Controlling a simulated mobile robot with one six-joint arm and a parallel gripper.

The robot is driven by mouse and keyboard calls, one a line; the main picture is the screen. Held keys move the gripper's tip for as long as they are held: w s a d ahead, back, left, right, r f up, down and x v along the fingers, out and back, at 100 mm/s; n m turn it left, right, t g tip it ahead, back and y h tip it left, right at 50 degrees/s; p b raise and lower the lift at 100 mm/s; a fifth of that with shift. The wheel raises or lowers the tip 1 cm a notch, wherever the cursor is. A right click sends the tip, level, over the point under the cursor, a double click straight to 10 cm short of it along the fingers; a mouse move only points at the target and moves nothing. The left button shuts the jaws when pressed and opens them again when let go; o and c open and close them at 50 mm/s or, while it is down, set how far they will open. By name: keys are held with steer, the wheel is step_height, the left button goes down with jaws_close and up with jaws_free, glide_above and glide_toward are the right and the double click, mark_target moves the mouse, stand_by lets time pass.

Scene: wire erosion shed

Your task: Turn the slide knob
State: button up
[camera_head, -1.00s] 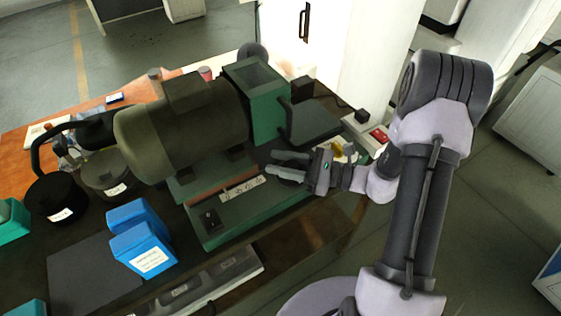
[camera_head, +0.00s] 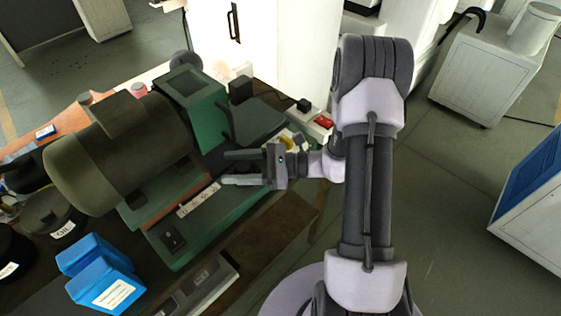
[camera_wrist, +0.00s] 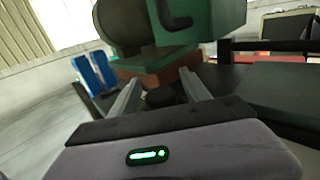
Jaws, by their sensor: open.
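The green machine (camera_head: 194,100) with its olive motor drum (camera_head: 120,150) stands on the dark bench. My gripper (camera_head: 224,168) reaches in from the right at its front side, with the two fingers apart and nothing held. In the wrist view, a dark rounded piece (camera_wrist: 162,97), which looks like the slide knob, lies between and just beyond the fingers of my gripper (camera_wrist: 159,79). Contact with it cannot be told. In the head view the knob cannot be made out around the gripper.
A power strip with a red switch (camera_head: 323,121) lies at the bench's right end. Blue boxes (camera_head: 100,272) stand at the front left. A black switch (camera_head: 173,239) is on the machine's base. Floor (camera_head: 440,220) is open to the right.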

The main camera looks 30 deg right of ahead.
steer(key=p+v, duration=0.1)
steer(key=v, duration=1.5)
steer(key=shift+s+d+p, duration=0.25)
steer(key=shift+p, duration=0.05)
steer(key=shift+a, duration=0.1)
steer(key=s+a+r+n+g+h+b, duration=0.1)
steer(key=s+a+r+n+h+b, duration=0.3)
steer(key=a+n+h, duration=0.3)
steer(key=s+a+r+n+g+h+b, duration=0.1)
steer(key=s+a+r+n+h+b, duration=0.3)
steer(key=s+a+n+h, duration=0.3)
steer(key=a+n, duration=0.3)
steer(key=n, duration=0.1)
steer(key=shift+n+b, duration=0.35)
steer(key=shift+n, duration=0.05)
steer(key=shift+s, duration=0.15)
steer(key=shift+c, duration=0.2)
